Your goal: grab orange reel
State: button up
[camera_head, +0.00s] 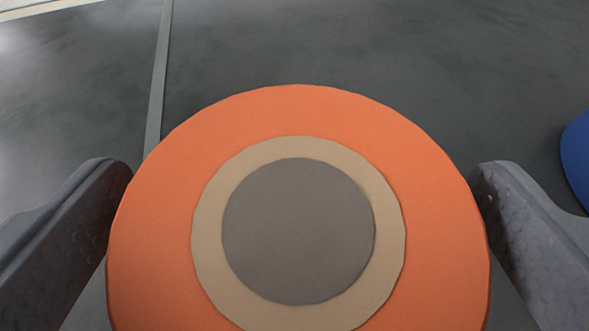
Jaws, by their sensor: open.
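The orange reel (430,200) fills the lower middle of the head camera view, its round face toward the camera. It has a tan ring (207,235) around a grey-brown round centre (298,231). Its lower edge is cut off by the frame. My gripper (303,180) is open, with one dark finger at the left side of the reel and one at the right side. The fingertips are close to the reel's edges; I cannot tell whether they touch it.
A blue round object (577,160) shows partly at the right edge, beyond the right finger. The dark grey floor (350,45) behind the reel is clear. A thin lighter strip (158,80) crosses it at the left.

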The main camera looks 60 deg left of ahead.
jog(key=shift+w+a+f, duration=0.1)
jog(key=shift+w+a, duration=0.1)
jog(key=shift+a, duration=0.05)
jog(key=c, duration=1.1)
jog(key=shift+o, duration=0.2)
